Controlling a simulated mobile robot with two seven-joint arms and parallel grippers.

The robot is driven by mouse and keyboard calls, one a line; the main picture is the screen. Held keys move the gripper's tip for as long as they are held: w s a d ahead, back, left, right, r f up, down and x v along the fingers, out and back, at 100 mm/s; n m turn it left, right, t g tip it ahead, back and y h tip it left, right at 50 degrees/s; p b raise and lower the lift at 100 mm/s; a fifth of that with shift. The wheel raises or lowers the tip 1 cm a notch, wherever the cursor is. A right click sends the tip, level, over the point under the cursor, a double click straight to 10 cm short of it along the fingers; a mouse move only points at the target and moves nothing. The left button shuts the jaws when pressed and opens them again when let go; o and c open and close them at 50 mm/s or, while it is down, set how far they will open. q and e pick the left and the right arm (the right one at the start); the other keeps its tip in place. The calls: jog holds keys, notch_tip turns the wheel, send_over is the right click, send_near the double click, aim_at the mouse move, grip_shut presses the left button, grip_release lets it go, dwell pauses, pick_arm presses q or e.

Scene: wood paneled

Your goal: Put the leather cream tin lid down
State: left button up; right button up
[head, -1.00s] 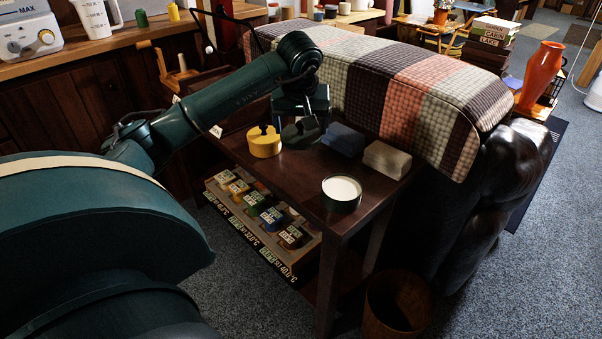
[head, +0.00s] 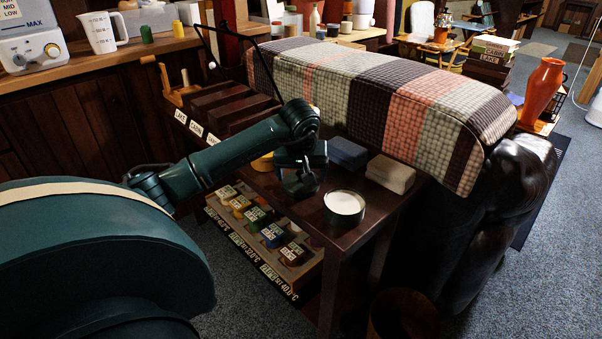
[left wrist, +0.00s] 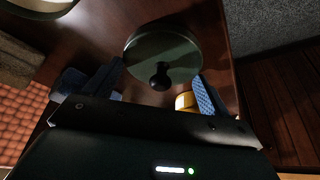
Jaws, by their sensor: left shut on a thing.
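The leather cream tin lid (left wrist: 150,48) is a dark green disc with a black knob, seen in the left wrist view between my blue finger pads. In the head view the dark lid (head: 300,187) is low over the table's front part, left of the open tin. I cannot tell whether it touches the wood. My left gripper (head: 300,172) is shut on it from above. The open tin (head: 345,203) of white cream stands near the table's front corner; its rim (left wrist: 40,5) shows in the left wrist view. My right gripper is not in view.
A yellow container (head: 262,163) stands behind my left gripper, mostly hidden. A blue folded cloth (head: 347,152) and a grey one (head: 390,173) lie at the back of the dark table (head: 345,237). Labelled jars (head: 272,235) fill the lower shelf. A checked blanket (head: 400,100) lies beyond.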

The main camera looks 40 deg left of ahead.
pick_arm(q)
jog(key=shift+f, duration=0.15)
jog(key=o, duration=0.9)
jog(key=shift+c, duration=0.2)
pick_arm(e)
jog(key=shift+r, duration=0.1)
pick_arm(q)
jog(key=shift+r, duration=0.45)
jog(key=p+v, duration=0.2)
jog(key=v, duration=0.9)
jog(key=shift+r, duration=0.25)
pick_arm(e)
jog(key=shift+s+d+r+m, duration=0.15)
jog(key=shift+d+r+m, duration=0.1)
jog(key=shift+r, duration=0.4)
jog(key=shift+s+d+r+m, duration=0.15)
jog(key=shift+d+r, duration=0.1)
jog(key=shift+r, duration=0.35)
